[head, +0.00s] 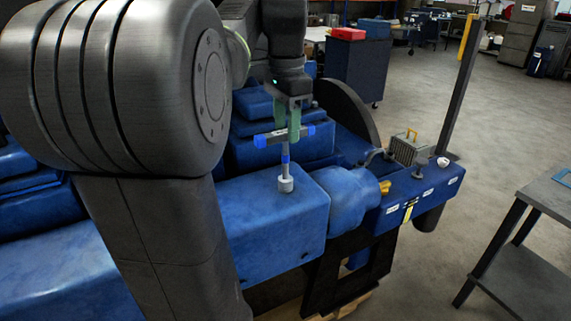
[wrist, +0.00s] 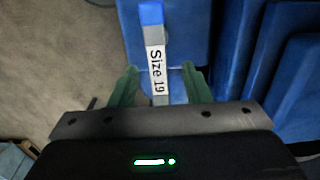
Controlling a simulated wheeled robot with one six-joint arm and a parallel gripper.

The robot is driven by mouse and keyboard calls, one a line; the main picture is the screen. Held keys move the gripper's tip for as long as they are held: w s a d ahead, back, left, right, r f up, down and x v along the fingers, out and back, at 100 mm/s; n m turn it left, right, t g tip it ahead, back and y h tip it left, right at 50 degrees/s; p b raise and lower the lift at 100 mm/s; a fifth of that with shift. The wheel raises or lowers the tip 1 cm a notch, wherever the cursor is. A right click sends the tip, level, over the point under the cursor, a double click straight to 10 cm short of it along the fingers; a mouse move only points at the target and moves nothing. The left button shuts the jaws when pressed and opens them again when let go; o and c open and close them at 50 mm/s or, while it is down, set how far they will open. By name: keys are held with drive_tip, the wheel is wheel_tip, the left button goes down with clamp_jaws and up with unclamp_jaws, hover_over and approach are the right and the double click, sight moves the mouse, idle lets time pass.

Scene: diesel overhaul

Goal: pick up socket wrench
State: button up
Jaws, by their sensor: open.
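The socket wrench (head: 286,160) stands upright on the blue engine block, a T-handled tool with a grey shaft, blue bands and a round grey socket at its foot. Its crossbar has blue ends. In the wrist view the wrench handle (wrist: 157,62) carries a white "Size 19" label and runs between the fingers. My gripper (head: 288,122) is at the crossbar from above, its green fingers apart. In the wrist view my gripper (wrist: 158,82) is open, with one finger on each side of the handle and gaps visible. I cannot tell whether either finger touches it.
The blue engine (head: 265,215) fills the middle. A dark upright post (head: 462,80) and a small grey box with a yellow handle (head: 408,150) stand to the right. A grey table (head: 545,205) is at the right edge. Floor between is clear.

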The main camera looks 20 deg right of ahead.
sight(285, 139)
drive_tip(key=shift+s+a+f+p, duration=0.1)
drive_tip(key=shift+f+p, duration=0.1)
drive_tip(key=shift+f, duration=1.15)
drive_tip(key=shift+a+f+p, duration=0.1)
drive_tip(key=shift+f+p, duration=0.05)
drive_tip(key=shift+f, duration=1.15)
clamp_jaws()
